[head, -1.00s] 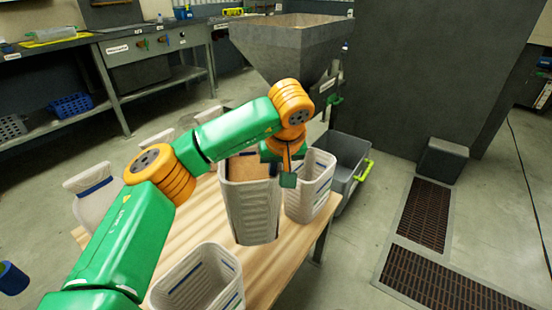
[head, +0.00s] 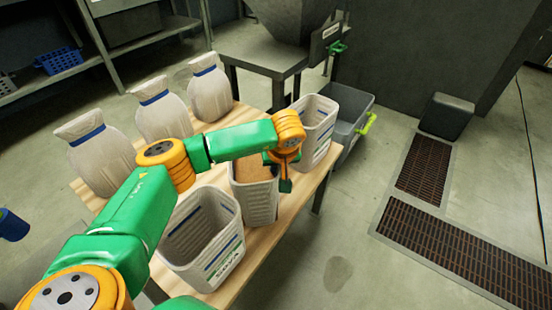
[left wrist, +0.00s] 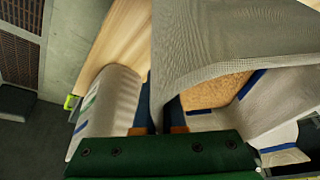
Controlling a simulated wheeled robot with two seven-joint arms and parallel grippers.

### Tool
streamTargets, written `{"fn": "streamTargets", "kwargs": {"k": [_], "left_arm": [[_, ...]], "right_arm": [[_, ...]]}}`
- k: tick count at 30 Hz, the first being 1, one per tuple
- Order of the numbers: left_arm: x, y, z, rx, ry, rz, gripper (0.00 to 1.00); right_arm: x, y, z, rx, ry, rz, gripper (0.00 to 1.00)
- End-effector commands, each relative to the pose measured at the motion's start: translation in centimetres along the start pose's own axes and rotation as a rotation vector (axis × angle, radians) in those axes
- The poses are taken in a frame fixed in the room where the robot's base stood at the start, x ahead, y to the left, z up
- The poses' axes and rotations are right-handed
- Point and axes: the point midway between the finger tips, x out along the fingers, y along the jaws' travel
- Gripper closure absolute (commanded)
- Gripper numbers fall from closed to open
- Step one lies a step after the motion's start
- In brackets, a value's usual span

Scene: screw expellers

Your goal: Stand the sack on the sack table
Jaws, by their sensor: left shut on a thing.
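The held sack (head: 256,196) is pale woven stuff, open at the top and filled with brown material. It is upright between two open sacks on the wooden sack table (head: 262,241). My left gripper (head: 285,178) is shut on its rim at the right side. In the left wrist view the sack (left wrist: 240,35) fills the upper right, its brown filling (left wrist: 215,90) beside the gripper (left wrist: 158,115). My arm covers part of its top, and its base is partly hidden by the nearer sack, so I cannot tell whether it touches the table. My right gripper is not in view.
An open sack (head: 205,262) stands in front and another (head: 315,118) behind. Several tied sacks (head: 165,112) line the table's left side. A grey bin (head: 352,102) with a green handle stands beyond the table. The hopper stand (head: 262,62) is behind. Floor grates (head: 455,240) lie right.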

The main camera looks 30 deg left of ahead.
Motion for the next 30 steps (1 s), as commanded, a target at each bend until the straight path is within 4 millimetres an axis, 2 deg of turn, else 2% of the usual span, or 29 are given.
{"fn": "streamTargets", "kwargs": {"k": [9, 13, 22, 26, 30], "left_arm": [[0.4, 0.0, 0.1, -0.001, 0.003, 0.001, 1.00], [0.5, 0.0, 0.2, -0.001, 0.000, 0.001, 0.63], [0.3, 0.0, 0.1, -0.001, 0.000, 0.001, 0.63], [-2.0, 0.1, -0.1, 0.001, 0.004, 0.004, 0.63], [-6.1, 0.1, -0.1, 0.001, 0.005, 0.005, 0.63]], "right_arm": [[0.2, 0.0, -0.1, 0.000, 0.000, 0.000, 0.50], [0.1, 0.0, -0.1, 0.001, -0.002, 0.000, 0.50], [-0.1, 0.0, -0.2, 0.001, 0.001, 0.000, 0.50], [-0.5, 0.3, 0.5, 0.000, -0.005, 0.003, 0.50], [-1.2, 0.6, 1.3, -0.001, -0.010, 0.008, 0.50]]}}
